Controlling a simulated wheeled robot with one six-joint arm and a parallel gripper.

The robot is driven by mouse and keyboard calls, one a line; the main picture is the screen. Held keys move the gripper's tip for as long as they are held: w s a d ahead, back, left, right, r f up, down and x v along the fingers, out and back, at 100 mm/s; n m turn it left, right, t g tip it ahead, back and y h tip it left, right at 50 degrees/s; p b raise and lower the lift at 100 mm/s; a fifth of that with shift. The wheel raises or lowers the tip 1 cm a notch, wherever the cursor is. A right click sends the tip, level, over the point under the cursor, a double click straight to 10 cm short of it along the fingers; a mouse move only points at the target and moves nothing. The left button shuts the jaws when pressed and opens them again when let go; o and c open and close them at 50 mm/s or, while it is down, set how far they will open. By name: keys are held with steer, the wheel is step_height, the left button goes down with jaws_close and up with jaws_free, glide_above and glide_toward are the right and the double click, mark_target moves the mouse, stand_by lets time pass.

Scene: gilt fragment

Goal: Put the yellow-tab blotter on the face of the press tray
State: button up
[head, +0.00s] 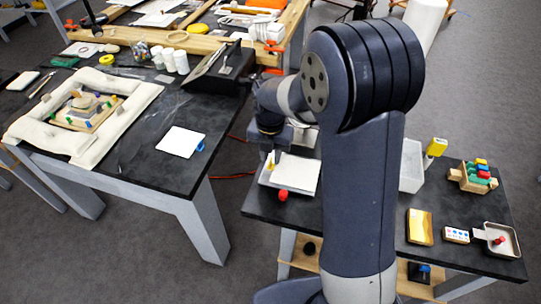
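My gripper (270,155) points down at the left end of the right-hand table, partly hidden by my own arm. A small yellow tab (271,161) shows right at its fingertips, at the left edge of a white square sheet that looks like the yellow-tab blotter (299,174). The sheet lies on or just above a pale, low tray that looks like the press tray (265,181); I cannot tell whether they touch. Whether the fingers are closed on the tab is too small to tell. A red knob (283,195) is at the tray's front edge.
A white sheet with a blue tab (180,141) lies on the left table, near a padded frame (40,130). A white bin (411,165), a yellow block (436,147), a rack of coloured pieces (473,177) and a small tray (499,252) occupy the right-hand table.

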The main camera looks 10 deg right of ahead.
step_height(320, 180, up, 11)
steer(key=shift+r, duration=0.15)
stand_by(1.4)
